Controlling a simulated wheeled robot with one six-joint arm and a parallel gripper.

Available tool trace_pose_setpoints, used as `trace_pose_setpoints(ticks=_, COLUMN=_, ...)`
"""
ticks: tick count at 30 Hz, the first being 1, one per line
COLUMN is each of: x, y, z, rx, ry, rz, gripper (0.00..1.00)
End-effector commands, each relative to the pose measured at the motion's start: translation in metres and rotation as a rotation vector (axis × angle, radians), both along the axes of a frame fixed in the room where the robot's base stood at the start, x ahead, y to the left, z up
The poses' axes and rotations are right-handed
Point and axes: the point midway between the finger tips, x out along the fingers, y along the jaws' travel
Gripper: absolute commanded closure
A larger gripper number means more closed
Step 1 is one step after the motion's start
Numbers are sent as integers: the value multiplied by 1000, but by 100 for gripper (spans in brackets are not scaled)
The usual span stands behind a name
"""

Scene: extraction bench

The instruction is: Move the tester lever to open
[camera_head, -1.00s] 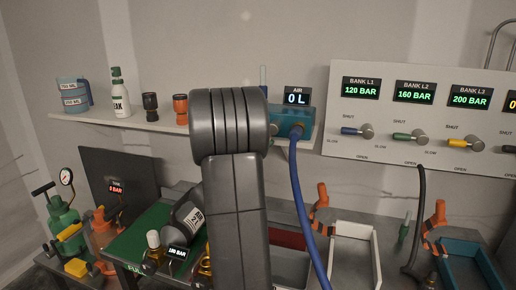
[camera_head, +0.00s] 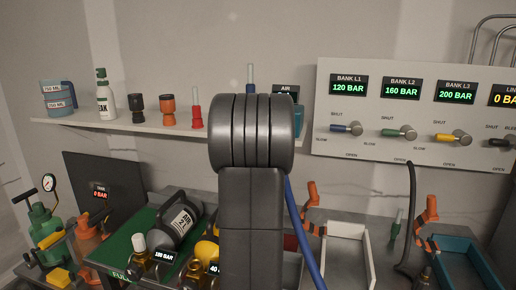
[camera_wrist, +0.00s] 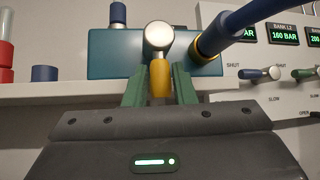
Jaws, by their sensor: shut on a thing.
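The tester is a teal box (camera_wrist: 115,55) on the wall shelf. Its lever (camera_wrist: 160,78) is a yellow handle hanging down from a round metal hub (camera_wrist: 159,37) on the box front. My gripper (camera_wrist: 160,90) has its green fingers on either side of the yellow handle and is shut on it. In the head view my arm hides the gripper, the lever and most of the tester; only the right end of the box (camera_head: 300,118) and part of the AIR display (camera_head: 285,90) show. The display's reading is hidden.
A blue hose (camera_wrist: 245,22) joins the tester's right side at a brass fitting and hangs down beside my arm. The shelf (camera_head: 110,128) also holds bottles and fittings to the left. The bank panel (camera_head: 400,155) with its levers is close on the right.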

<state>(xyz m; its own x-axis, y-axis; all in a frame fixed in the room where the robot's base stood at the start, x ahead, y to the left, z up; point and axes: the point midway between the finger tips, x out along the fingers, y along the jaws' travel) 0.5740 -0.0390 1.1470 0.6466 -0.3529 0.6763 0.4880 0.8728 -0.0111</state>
Motion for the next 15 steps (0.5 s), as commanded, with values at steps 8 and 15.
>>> trace_pose_setpoints(ticks=8, x=0, y=-1, z=0, rx=-5, ry=3, rz=-3, gripper=99)
trace_pose_setpoints(ticks=15, x=0, y=-1, z=0, rx=-5, ry=2, rz=-2, gripper=55)
